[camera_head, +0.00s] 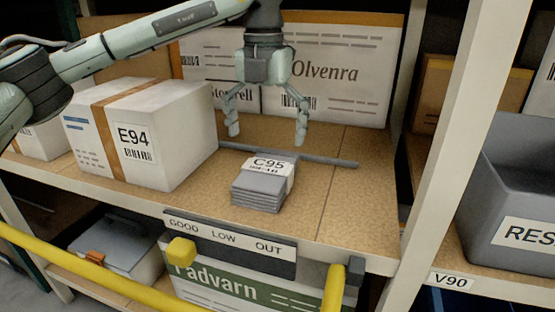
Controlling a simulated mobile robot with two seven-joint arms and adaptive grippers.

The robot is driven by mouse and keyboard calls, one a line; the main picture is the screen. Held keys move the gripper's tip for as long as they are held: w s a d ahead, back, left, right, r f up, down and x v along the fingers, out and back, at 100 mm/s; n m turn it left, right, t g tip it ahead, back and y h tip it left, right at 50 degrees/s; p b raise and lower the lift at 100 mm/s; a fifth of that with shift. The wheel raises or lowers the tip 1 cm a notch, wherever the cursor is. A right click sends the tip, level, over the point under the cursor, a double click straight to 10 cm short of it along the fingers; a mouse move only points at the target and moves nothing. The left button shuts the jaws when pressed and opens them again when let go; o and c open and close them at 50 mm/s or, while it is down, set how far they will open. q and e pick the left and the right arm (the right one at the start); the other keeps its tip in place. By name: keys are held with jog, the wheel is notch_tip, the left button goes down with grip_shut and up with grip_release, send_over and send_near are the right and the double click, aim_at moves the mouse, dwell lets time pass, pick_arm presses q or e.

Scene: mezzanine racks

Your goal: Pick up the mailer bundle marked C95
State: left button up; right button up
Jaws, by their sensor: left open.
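The mailer bundle marked C95 (260,189) is a small stack of grey mailers with a white label band. It lies on the brown shelf board (330,215) near the front edge. My left gripper (267,136) points down above and slightly behind the bundle, with its two fingers spread wide. Nothing is between the fingers, and they appear apart from the bundle. My right gripper is not in view.
A white box marked E94 (140,135) stands left of the bundle. A dark bar (315,159) lies behind it. A large Olvenra box (345,70) fills the back. A rack post (455,120) and grey bin (515,190) are right. Yellow rails (90,280) run in front.

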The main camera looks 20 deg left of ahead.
aim_at(268, 166)
pick_arm(q)
jog(key=f, duration=0.7)
jog(key=shift+s+d+f, duration=0.25)
jog(key=shift+s+f, duration=0.05)
jog(key=shift+s, duration=0.1)
jog(key=c, duration=1.2)
jog(key=shift+o, duration=0.2)
jog(key=shift+r, duration=0.15)
